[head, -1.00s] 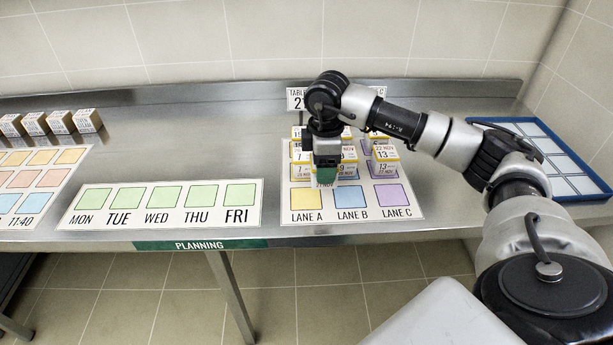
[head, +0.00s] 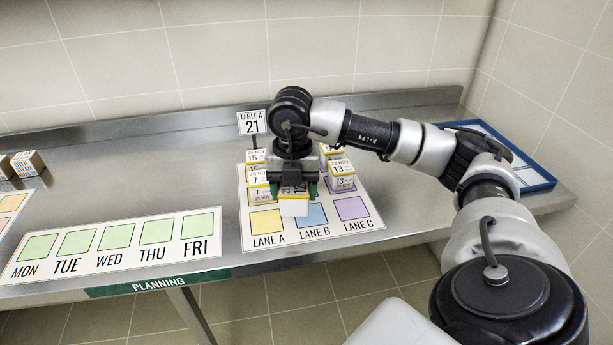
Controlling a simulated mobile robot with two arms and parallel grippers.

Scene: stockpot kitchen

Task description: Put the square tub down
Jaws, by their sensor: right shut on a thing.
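My right gripper (head: 294,187) is over the lane mat (head: 303,231), fingers pointing down. It is shut on a square tub (head: 294,207) with a white side and a printed yellow-edged label. The tub is between the green fingertips, in front of the lane B column and above the blue square (head: 311,214). Whether its underside touches the mat or other tubs I cannot tell. Similar tubs stand in lane A (head: 259,188) and lane C (head: 341,177). The gripper hides most of lane B. My left gripper is not in view.
A yellow square (head: 266,220) and a purple square (head: 352,208) are bare at the mat's front. A blue-rimmed tray (head: 541,183) is at right, and a TABLE A sign (head: 251,122) stands behind.

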